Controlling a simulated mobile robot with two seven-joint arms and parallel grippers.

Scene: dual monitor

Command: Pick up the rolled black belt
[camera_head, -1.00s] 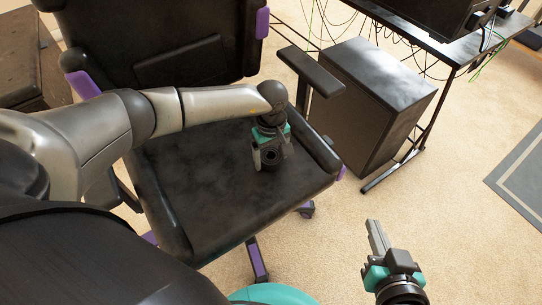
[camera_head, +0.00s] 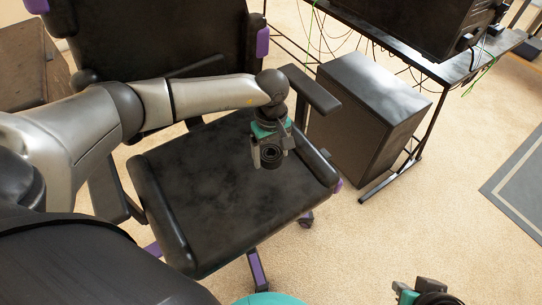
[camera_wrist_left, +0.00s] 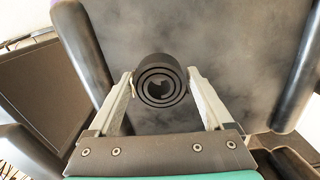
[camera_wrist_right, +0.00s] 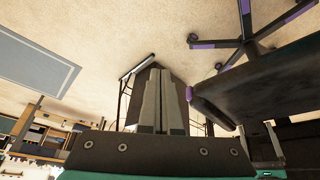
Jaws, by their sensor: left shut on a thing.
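The rolled black belt (camera_wrist_left: 160,82) is a dark spiral coil seen end-on in the left wrist view. My left gripper (camera_wrist_left: 160,74) has a finger on each side of the coil and is shut on it. In the head view my left gripper (camera_head: 269,157) is over the black chair seat (camera_head: 225,200), toward its right side; I cannot clearly tell the belt from the dark gripper parts there. My right gripper (camera_wrist_right: 160,105) is shut and empty in the right wrist view. Only part of it shows at the bottom edge of the head view.
The chair's right armrest (camera_head: 312,90) is close beside my left gripper. A dark computer case (camera_head: 365,115) stands on the carpet under the desk (camera_head: 440,68), with loose cables. A brown cabinet (camera_head: 30,60) is at the left.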

